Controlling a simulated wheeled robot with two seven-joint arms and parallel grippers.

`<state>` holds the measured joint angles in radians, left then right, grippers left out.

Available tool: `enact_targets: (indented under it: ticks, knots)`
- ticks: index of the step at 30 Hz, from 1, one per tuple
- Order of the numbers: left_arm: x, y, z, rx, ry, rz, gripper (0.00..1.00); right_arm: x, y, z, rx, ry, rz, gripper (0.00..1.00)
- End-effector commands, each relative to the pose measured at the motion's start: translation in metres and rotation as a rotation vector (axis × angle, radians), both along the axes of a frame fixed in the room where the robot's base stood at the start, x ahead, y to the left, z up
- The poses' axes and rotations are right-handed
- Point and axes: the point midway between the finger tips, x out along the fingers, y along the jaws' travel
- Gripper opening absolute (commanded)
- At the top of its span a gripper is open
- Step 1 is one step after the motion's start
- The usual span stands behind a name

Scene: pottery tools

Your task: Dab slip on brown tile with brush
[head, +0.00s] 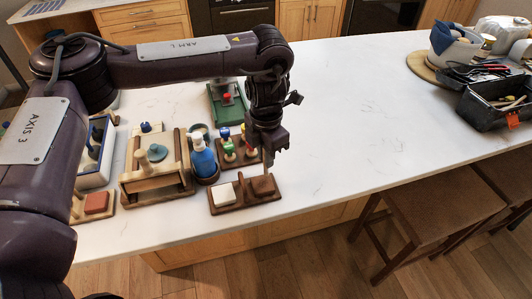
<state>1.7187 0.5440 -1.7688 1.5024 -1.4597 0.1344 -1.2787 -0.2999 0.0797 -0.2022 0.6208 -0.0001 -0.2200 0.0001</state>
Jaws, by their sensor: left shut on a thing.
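The brown tile (262,187) lies on the right part of a dark wooden board (242,205) near the counter's front edge. A white tile (222,194) lies on the same board, to its left. My left gripper (268,160) points down just above the brown tile. It is shut on a thin thing that I take to be the brush; the fingers mostly hide it. I cannot tell whether its tip touches the tile. I cannot make out the slip for certain. My right gripper is not in view.
Left of my gripper stand a rack with coloured handles (229,150), a blue bottle (203,160) and a wooden press-like frame (158,170). The counter to the right is clear up to a dark toolbox (490,108). Stools stand in front.

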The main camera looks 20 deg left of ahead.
Motion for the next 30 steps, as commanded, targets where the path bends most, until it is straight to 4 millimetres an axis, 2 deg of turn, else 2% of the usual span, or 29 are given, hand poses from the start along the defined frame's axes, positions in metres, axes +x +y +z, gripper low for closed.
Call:
enact_targets:
  ticks: [30]
  knots:
    - [0.0008,-0.0010,-0.0086,0.000,0.000,0.000,0.03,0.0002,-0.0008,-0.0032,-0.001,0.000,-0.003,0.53]
